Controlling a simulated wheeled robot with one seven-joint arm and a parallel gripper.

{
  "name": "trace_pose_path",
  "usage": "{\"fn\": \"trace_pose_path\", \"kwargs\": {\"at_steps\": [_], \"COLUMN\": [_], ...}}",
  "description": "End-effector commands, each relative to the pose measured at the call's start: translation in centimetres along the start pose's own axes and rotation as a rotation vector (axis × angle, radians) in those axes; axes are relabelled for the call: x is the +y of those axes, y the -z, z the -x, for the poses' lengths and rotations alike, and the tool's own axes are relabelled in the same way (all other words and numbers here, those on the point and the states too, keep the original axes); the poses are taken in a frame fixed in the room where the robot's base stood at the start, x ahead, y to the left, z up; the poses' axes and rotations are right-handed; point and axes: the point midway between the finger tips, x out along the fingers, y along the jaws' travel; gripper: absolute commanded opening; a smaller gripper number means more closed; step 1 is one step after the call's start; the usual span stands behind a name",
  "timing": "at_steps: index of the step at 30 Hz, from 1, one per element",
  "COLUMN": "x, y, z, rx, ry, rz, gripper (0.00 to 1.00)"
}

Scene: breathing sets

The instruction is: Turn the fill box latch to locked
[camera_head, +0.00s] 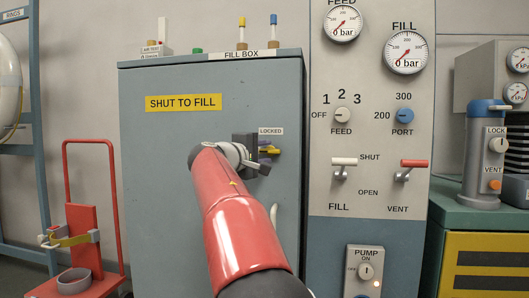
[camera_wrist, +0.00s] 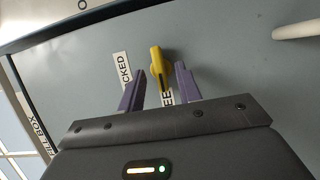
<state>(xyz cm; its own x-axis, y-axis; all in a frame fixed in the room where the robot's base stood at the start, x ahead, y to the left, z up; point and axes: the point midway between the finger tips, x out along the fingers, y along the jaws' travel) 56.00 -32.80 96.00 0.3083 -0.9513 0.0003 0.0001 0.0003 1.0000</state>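The fill box (camera_head: 210,190) is a grey-blue cabinet with its door shut. Its yellow latch (camera_wrist: 156,62) shows in the wrist view between my two purple fingers. In the head view the latch (camera_head: 271,150) is partly hidden by my gripper (camera_head: 264,153) and lies roughly level, just below the LOCKED label (camera_head: 271,131). In the wrist view my gripper (camera_wrist: 159,80) is open, one finger on each side of the latch, with gaps showing. A second label (camera_wrist: 168,97), reading "EE" where visible, is partly covered by the latch and a finger.
A pale door handle (camera_head: 273,216) is below the latch; it also shows in the wrist view (camera_wrist: 298,25). The valve panel (camera_head: 370,185) with levers and knobs stands close on the right. A red cart (camera_head: 85,240) is at the left.

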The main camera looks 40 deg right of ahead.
Motion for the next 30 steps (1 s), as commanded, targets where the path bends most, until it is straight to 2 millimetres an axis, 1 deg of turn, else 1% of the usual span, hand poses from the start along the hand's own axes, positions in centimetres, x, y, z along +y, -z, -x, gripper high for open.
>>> {"fn": "trace_pose_path", "kwargs": {"at_steps": [3, 11, 18, 19, 30], "x": [-0.03, -0.04, -0.04, -0.04, 0.08], "y": [0.00, 0.01, 0.00, 0.00, -0.01], "z": [-0.69, -0.77, -0.76, -0.75, -0.75], "rx": [0.000, 0.001, 0.001, 0.001, 0.000], "ry": [0.001, 0.000, 0.001, 0.001, 0.016], "rz": [0.000, 0.000, 0.000, 0.000, -0.035], "gripper": [0.34, 0.34, 0.03, 0.00, 0.00]}}
